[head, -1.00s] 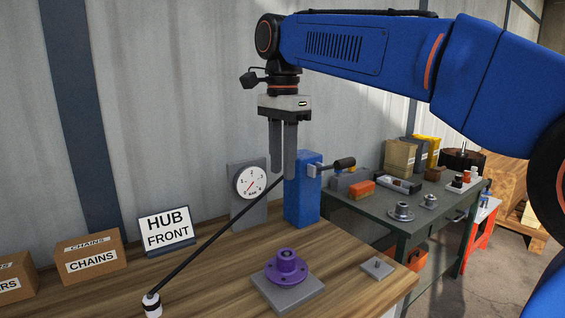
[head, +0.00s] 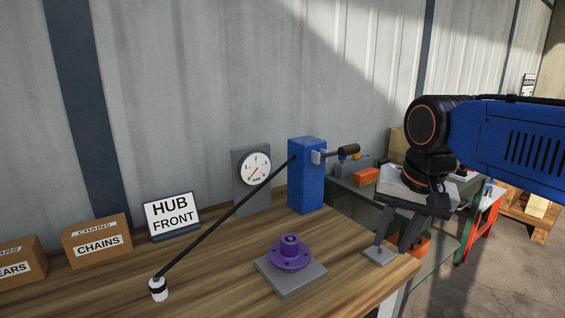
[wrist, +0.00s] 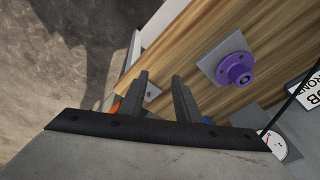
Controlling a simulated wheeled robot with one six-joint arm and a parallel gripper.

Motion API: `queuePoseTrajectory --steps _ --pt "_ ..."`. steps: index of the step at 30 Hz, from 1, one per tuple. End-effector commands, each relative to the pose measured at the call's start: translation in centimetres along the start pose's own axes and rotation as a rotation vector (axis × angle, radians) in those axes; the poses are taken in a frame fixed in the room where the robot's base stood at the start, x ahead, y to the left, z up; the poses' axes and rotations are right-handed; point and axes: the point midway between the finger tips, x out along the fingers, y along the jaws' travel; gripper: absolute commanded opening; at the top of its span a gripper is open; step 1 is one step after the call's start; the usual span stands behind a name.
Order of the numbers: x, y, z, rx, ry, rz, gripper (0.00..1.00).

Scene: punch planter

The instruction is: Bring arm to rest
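My gripper (head: 393,248) hangs over the right end of the wooden bench (head: 215,268) in the head view, with its fingers pointing down. The fingers stand apart with nothing between them, and the wrist view also shows the gripper (wrist: 160,76) open and empty. A small grey plate (head: 378,257) shows just beside the fingers; I cannot tell how high the fingers are above it. A purple flanged hub (head: 290,256) sits upright on a grey square plate (head: 291,281), to the left of the gripper. The hub (wrist: 236,69) also shows in the wrist view.
A blue block (head: 306,178) with a black-handled lever stands behind the hub, beside a gauge (head: 254,172). A black rod (head: 215,223) slants down to the left. A HUB FRONT sign (head: 172,216) and a CHAINS box (head: 97,241) stand at left. A green table (head: 357,208) lies behind the gripper.

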Motion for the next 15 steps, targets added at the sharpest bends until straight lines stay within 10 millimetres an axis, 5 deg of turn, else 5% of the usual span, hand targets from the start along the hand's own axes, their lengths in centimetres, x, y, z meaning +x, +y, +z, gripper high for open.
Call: queuePoseTrajectory --steps 6,15 --pt "4.7 6.2 4.4 -0.164 0.077 -0.004 0.3" --pt "10.0 11.1 9.1 -0.344 0.155 0.018 0.3"
